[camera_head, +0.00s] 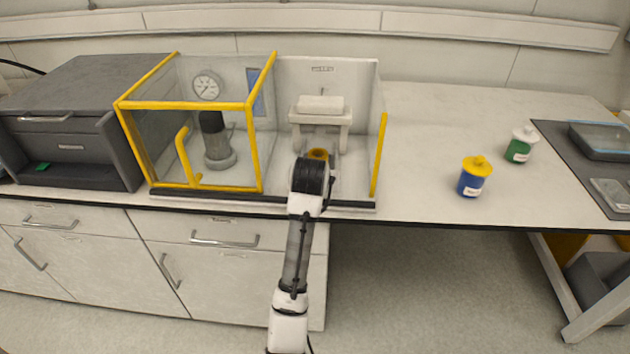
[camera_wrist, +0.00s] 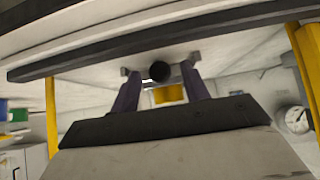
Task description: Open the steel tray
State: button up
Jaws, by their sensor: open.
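I cannot tell for certain which thing is the steel tray. A grey cabinet (camera_head: 95,85) at the left of the bench has a front panel with a metal handle (camera_head: 44,118) and a dark open recess below it. My gripper (camera_wrist: 160,70) is open, its two fingers apart, in the right-hand bay of the yellow-framed enclosure. A yellow-topped thing (camera_head: 318,154) stands there, partly hidden by my wrist. In the wrist view, a dark round end shows between the fingertips, with the yellow thing (camera_wrist: 168,94) beyond; I cannot tell whether the fingers touch either.
The enclosure's yellow frame (camera_head: 255,150) and front rail (camera_head: 350,205) are close around my arm. A gauge (camera_head: 207,86) stands in the left bay. A blue jar (camera_head: 474,177) and a green jar (camera_head: 520,145) stand on the right bench. The bench between enclosure and jars is clear.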

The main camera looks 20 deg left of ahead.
jog(key=p+v, duration=0.1)
jog(key=v, duration=1.2)
jog(key=shift+s+r, duration=0.2)
jog(key=shift+s, duration=0.05)
jog(key=shift+d, duration=0.1)
